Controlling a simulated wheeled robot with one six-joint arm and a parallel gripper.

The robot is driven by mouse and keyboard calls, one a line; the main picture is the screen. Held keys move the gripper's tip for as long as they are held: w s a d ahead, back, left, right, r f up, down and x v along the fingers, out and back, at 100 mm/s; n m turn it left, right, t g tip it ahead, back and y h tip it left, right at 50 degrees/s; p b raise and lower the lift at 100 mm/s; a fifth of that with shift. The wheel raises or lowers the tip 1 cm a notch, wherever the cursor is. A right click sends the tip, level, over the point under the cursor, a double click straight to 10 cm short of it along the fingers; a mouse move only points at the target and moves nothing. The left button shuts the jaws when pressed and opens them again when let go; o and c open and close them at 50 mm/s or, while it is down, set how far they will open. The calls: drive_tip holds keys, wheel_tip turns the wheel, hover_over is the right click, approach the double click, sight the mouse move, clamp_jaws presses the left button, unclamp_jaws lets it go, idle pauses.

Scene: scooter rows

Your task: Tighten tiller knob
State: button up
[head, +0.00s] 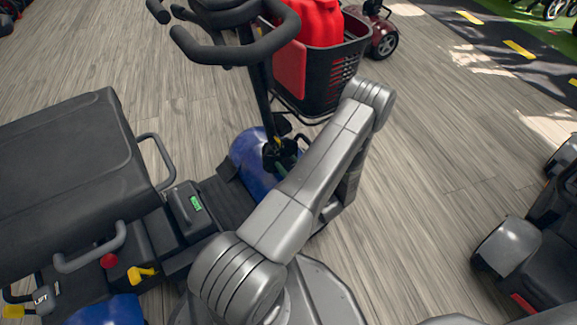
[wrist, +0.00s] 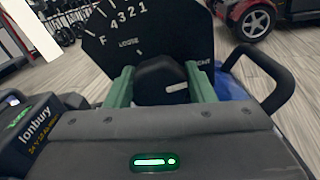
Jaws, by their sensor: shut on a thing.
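The black tiller knob (wrist: 158,72) is in the middle of the wrist view. It has a short white line on its right side, pointing right. My gripper (wrist: 160,88) has its two green fingers at the knob's left and right sides, shut on it. In the head view the tiller post (head: 262,95) rises from the blue scooter's front (head: 248,160); my arm hides the knob there.
The black handlebar (head: 240,45) and the basket (head: 335,75) with a red item (head: 322,22) stand above the tiller. The black seat (head: 65,180) is at left. A dark scooter (head: 540,240) is at the lower right. Bare wood-look floor (head: 430,150) lies between.

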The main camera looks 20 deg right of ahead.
drive_tip(key=shift+m, duration=0.6)
drive_tip(key=o, duration=1)
drive_tip(key=p+v, duration=0.3)
drive_tip(key=v, duration=1.1)
drive_tip(key=shift+w, duration=0.1)
drive_tip(key=b+x, duration=0.3)
drive_tip(key=x, duration=1)
drive_tip(key=shift+w, duration=0.4)
